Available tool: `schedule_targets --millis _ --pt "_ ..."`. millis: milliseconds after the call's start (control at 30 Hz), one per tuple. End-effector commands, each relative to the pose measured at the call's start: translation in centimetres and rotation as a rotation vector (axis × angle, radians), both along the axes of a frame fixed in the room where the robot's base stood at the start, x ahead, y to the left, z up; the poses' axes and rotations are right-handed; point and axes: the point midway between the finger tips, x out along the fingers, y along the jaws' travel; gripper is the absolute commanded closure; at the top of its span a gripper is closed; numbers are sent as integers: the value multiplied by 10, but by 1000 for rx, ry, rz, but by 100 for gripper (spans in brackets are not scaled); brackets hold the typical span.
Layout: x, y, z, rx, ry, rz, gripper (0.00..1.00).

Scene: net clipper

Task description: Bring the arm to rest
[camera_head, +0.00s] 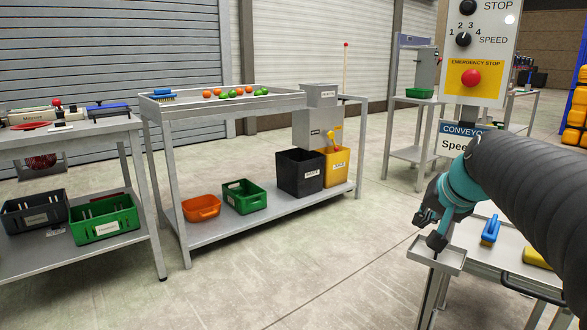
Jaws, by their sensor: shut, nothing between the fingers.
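My arm (515,175) reaches in from the right edge, with a dark ribbed sleeve and a teal wrist section. My gripper (428,228) is at its end, dark and small in the picture. It is shut with nothing held. It hangs above or beside a small grey tray (452,268) at the corner of a table at the lower right. I cannot tell whether the gripper touches the tray.
A control panel (478,50) with a red emergency stop button stands just behind my arm. A blue-handled brush (490,230) and a yellow object (537,258) lie on the near table. A long bench (230,107) with fruit and bins stands left. The middle floor is clear.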

Motion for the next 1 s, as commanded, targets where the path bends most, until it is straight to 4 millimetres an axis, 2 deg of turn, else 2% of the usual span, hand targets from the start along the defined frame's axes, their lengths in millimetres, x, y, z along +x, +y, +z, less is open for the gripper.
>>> schedule_targets --millis 33,200,300,433,567,700,1000 --pt "-25 13 -19 -34 49 33 100" --pt "-111 43 -83 -163 202 150 100" --pt "-157 56 -113 -236 262 221 100" --pt "-201 70 -139 -304 283 300 100" --pt "-220 84 -141 -326 245 349 100" --pt "-223 95 -128 -339 191 381 100" --pt "-222 98 -128 -339 189 392 100"
